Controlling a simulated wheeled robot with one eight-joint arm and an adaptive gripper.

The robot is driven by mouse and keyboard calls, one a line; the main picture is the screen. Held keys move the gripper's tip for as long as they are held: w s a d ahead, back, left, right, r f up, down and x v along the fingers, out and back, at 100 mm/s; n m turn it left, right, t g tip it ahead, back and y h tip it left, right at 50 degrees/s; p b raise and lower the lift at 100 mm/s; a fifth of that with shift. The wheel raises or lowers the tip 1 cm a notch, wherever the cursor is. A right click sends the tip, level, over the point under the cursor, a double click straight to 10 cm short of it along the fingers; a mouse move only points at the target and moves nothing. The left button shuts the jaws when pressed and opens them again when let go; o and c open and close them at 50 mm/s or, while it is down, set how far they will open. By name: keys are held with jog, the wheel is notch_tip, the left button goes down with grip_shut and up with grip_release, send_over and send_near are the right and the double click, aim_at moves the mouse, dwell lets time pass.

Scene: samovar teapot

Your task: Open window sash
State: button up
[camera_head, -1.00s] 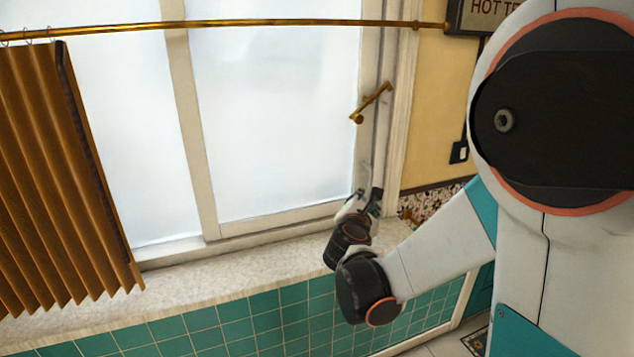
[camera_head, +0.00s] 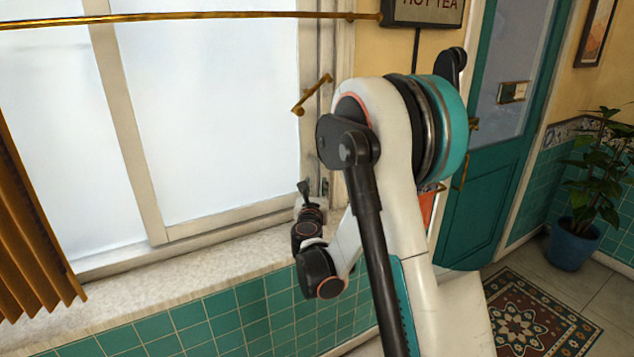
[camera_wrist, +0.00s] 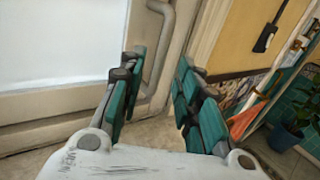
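The right window sash (camera_head: 215,110) is a frosted pane in a cream frame, and it looks closed. A brass handle (camera_head: 312,95) is on its right side, tilted. My gripper (camera_head: 314,188) is low at the window's right edge, above the sill. In the wrist view my gripper (camera_wrist: 163,105) is open, with its teal-padded fingers apart. A pale bent bar (camera_wrist: 165,55) on the frame runs down between the fingers, nearer the left one. I cannot tell whether they touch. The sash's lower right corner (camera_wrist: 60,105) is left of the fingers.
A speckled sill (camera_head: 200,262) runs under the window. A brown pleated curtain (camera_head: 25,230) hangs at left from a brass rod (camera_head: 190,16). A teal door (camera_head: 485,190), a potted plant (camera_head: 572,242) and a patterned rug (camera_head: 530,320) are at right, beside open floor.

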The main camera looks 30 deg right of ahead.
aim_at(317, 179)
jog(key=b+x, duration=0.1)
jog(key=x, duration=0.5)
jog(key=shift+w, duration=0.2)
grip_shut()
